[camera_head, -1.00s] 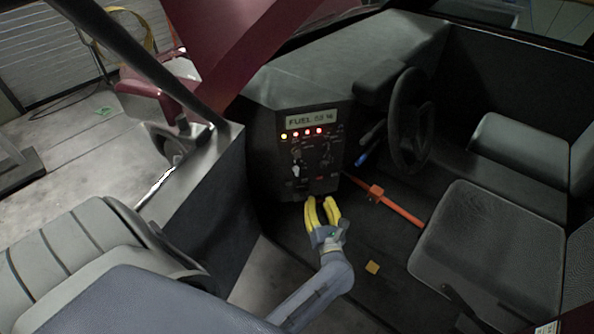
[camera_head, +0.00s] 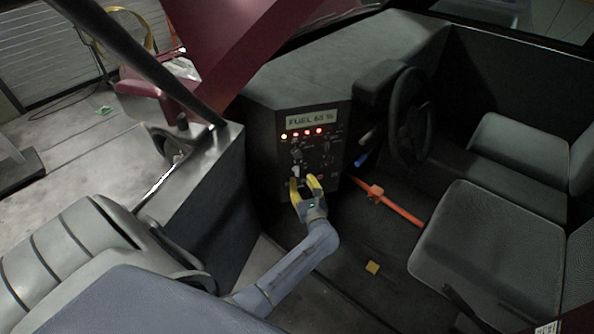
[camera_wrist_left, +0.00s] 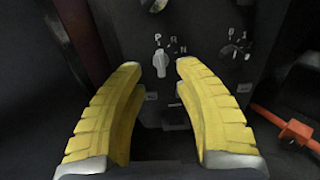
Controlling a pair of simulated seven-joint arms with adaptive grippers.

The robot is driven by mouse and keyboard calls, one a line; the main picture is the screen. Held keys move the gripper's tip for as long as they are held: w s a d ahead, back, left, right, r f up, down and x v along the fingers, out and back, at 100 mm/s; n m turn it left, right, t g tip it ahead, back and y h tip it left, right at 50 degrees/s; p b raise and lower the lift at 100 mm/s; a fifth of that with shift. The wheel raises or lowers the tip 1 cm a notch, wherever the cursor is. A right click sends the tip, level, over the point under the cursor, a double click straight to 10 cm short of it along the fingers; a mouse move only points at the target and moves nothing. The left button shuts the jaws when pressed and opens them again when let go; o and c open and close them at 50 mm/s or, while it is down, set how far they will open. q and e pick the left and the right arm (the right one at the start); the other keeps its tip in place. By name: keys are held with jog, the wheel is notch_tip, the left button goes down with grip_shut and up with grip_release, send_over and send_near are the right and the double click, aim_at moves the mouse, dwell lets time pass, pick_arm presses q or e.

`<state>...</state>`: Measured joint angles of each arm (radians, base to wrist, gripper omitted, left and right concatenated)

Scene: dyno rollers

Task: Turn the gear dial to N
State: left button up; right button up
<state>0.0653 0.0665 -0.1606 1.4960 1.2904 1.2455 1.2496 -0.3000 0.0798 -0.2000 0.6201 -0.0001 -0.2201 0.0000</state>
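The gear dial (camera_wrist_left: 160,62) is a small pale knob on the dark control panel (camera_head: 326,150), with the letters P, R and N around its top in the left wrist view. Its pointer is upright, nearest the P. My left gripper (camera_head: 304,180) has yellow fingers and is open in front of the lower panel. In the left wrist view its fingertips (camera_wrist_left: 157,66) lie on either side of the dial in the picture, with gaps; I cannot tell how far off the dial is. My right gripper is not in view.
A lit fuel display (camera_head: 311,120) and several indicator lights are above. An orange bar (camera_head: 400,211) and the steering wheel (camera_head: 408,118) are to the right, seats (camera_head: 480,240) beyond.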

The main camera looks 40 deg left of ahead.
aim_at(298, 171)
pick_arm(q)
jog(key=shift+x, duration=3.25)
jog(key=shift+c, duration=0.3)
grip_shut()
